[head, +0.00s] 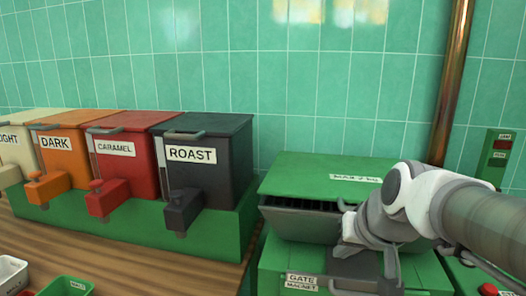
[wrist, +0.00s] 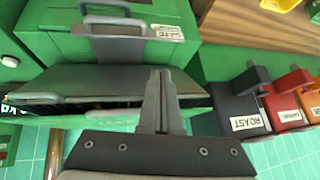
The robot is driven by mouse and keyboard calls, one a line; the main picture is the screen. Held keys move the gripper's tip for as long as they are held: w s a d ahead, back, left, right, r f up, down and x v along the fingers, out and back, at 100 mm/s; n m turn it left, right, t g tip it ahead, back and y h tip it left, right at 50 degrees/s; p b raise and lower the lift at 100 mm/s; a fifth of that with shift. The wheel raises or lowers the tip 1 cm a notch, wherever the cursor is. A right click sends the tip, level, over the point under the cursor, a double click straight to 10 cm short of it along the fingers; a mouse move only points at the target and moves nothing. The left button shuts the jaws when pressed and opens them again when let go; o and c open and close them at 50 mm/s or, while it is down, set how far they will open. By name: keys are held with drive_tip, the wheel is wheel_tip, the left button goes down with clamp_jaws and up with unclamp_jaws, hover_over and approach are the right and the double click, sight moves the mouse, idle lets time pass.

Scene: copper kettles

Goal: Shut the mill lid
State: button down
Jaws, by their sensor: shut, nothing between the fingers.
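The green mill (head: 300,262) stands at the lower right of the head view, under my arm. Its green top (head: 325,180) bears a partly covered label. A dark slotted gap shows between this top and a grey tilted panel (head: 300,226). The grey panel also shows in the wrist view (wrist: 105,84), with a handle (wrist: 35,98) at its edge beside the dark opening. I cannot tell which part is the lid; the mill is partly open. My gripper (wrist: 160,76) is shut and empty, in front of the panel's right end; contact is unclear. My arm hides the mill's right side.
Left of the mill stand several labelled dispensers, including a dark ROAST one (head: 210,175) and a red CARAMEL one (head: 125,165). A copper pipe (head: 452,85) runs up the tiled wall. A GATE label (head: 302,279) marks the mill's front.

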drive_tip(key=w+d+r+m+t+p, duration=0.1)
drive_tip(key=w+d+r+p, duration=0.2)
drive_tip(key=w+r+p, duration=0.3)
drive_tip(key=w+d+r+m+p, duration=0.1)
drive_tip(key=w+d+r+p, duration=0.25)
drive_tip(key=r+p, duration=0.45)
drive_tip(key=b, duration=0.3)
approach(340, 196)
drive_tip(key=w+f, duration=0.2)
drive_tip(key=w, duration=0.1)
drive_tip(key=shift+w+a+f+h+b, duration=0.1)
drive_tip(key=shift+a+f+h+b, duration=0.1)
drive_tip(key=shift+f, duration=0.15)
drive_tip(key=shift+a+f+h+b, duration=0.1)
drive_tip(key=shift+f+h+b, duration=0.1)
drive_tip(key=shift+f, duration=0.15)
